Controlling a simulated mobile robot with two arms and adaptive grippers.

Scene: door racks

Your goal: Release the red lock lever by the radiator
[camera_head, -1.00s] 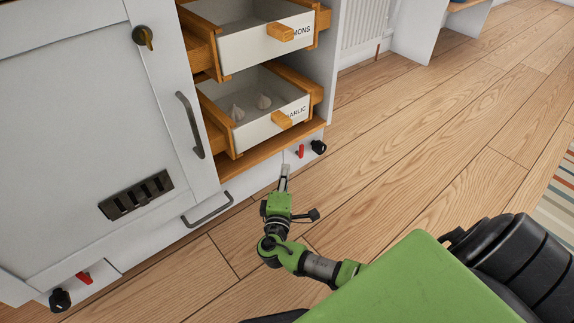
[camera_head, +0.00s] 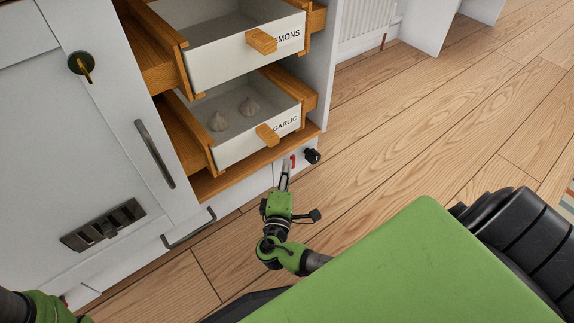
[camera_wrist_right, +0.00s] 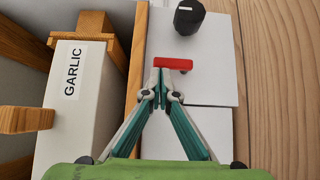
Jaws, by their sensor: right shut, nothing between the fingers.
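The red lock lever (camera_head: 292,161) sits on the white base panel below the drawers, on the radiator side. In the right wrist view the red lever (camera_wrist_right: 173,63) lies crosswise just beyond my fingertips, a little right of their middle. My right gripper (camera_head: 285,168) reaches up to the lever from the front. Its fingers (camera_wrist_right: 161,82) are shut with nothing between them. The tips are at the lever's edge; I cannot tell if they touch it. Only a green part of my left arm shows at the lower left; its gripper is out of view.
A black knob (camera_head: 312,156) stands just beyond the lever. The garlic drawer (camera_head: 235,145) and the lemons drawer (camera_head: 230,62) are pulled out above my right gripper. The radiator (camera_head: 366,20) is at the back. The wooden floor (camera_head: 430,130) to the right is clear.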

